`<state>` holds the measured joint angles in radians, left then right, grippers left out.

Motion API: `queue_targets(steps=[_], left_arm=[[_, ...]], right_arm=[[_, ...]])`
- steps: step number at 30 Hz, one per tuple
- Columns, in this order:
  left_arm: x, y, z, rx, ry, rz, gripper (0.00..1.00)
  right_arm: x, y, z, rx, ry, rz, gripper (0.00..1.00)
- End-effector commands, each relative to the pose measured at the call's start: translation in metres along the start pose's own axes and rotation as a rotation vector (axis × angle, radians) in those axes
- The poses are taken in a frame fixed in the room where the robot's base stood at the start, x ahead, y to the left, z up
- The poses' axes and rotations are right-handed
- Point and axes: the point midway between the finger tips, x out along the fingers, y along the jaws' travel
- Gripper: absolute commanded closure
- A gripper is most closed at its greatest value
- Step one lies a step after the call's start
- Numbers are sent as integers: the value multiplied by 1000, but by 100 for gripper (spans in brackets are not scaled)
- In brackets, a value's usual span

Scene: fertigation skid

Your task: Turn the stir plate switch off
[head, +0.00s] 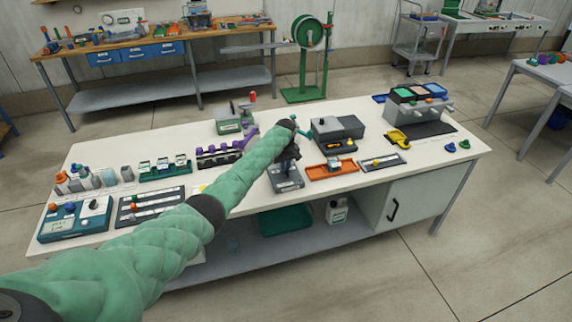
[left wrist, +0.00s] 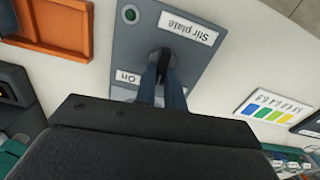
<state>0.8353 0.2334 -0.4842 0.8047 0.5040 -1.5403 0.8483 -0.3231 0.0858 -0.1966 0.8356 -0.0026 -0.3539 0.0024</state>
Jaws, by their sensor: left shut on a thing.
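The stir plate switch panel (head: 287,184) is a grey box near the front edge of the bench, below my left gripper (head: 287,157). In the left wrist view the panel (left wrist: 205,62) appears upside down, with a "Stir plate" label (left wrist: 188,27), a green lamp (left wrist: 130,14) and a partly covered "On" label (left wrist: 127,77). My left gripper (left wrist: 162,88) has its fingers close together on the black switch lever (left wrist: 160,57). The fingers hide part of the lever, so I cannot tell its exact position. My right gripper is not in view.
An orange tray (head: 332,171) lies just right of the panel, with a dark grey device (head: 337,129) behind it. A purple rack (head: 219,157) stands to the left. A colour-striped card (left wrist: 270,108) lies beside the panel in the left wrist view.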

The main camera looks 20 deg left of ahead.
Motion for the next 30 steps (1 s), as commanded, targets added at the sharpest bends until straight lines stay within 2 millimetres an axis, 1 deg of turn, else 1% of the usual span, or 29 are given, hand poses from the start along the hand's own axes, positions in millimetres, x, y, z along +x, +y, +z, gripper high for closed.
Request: queue_targets(steps=[1, 9, 12, 17, 24, 30], left_arm=[[-4, 0, 0, -45, -2, 2, 100], [-4, -2, 1, -299, -1, 2, 100], [-4, -2, 1, -386, -1, 2, 100], [-3, -3, 1, -508, -1, 2, 100], [-3, -4, 1, -640, 1, 4, 100], [-3, -5, 1, -695, 2, 4, 100]], right_arm=[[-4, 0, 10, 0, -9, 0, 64], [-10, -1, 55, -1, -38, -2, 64], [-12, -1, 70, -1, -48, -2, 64], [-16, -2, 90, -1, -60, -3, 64], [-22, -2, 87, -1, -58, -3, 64], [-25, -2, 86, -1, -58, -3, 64]])
